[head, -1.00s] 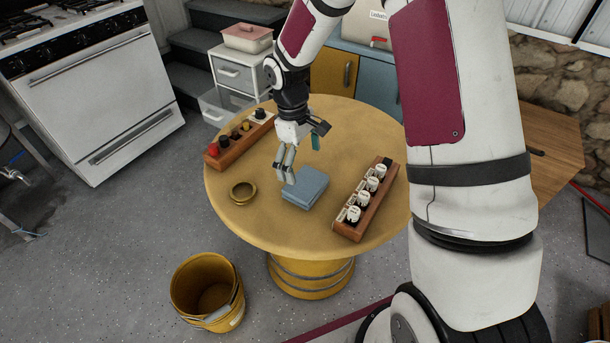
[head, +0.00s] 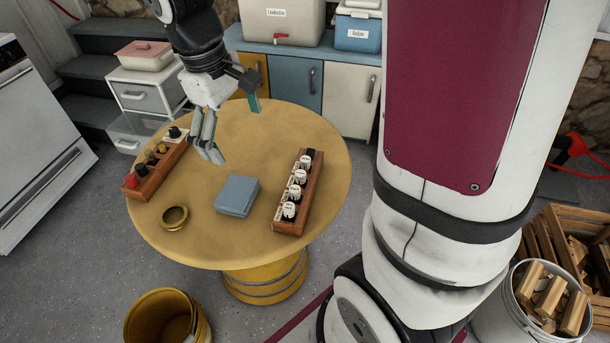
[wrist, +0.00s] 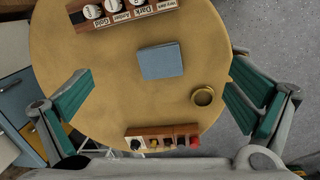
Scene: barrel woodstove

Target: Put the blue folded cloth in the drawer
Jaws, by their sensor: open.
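The blue folded cloth (head: 237,196) lies flat on the round yellow table (head: 315,130). It also shows in the wrist view (wrist: 161,61), in the upper middle. My gripper (head: 236,135) is above the table, behind and a little left of the cloth in the head view. Its fingers are wide apart with nothing between them. The white drawer unit (head: 162,77) stands behind the table at the left. Its upper grey-fronted drawer (head: 141,97) looks shut. A clear lower drawer (head: 128,131) appears pulled out, partly hidden by the table.
A wooden rack with dark and coloured knobs (head: 158,168) lies left of the cloth, and a rack of labelled jars (head: 297,195) lies right. A brass ring-shaped dish (head: 174,217) sits near the table's left edge. A pink lidded box (head: 142,55) tops the drawer unit.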

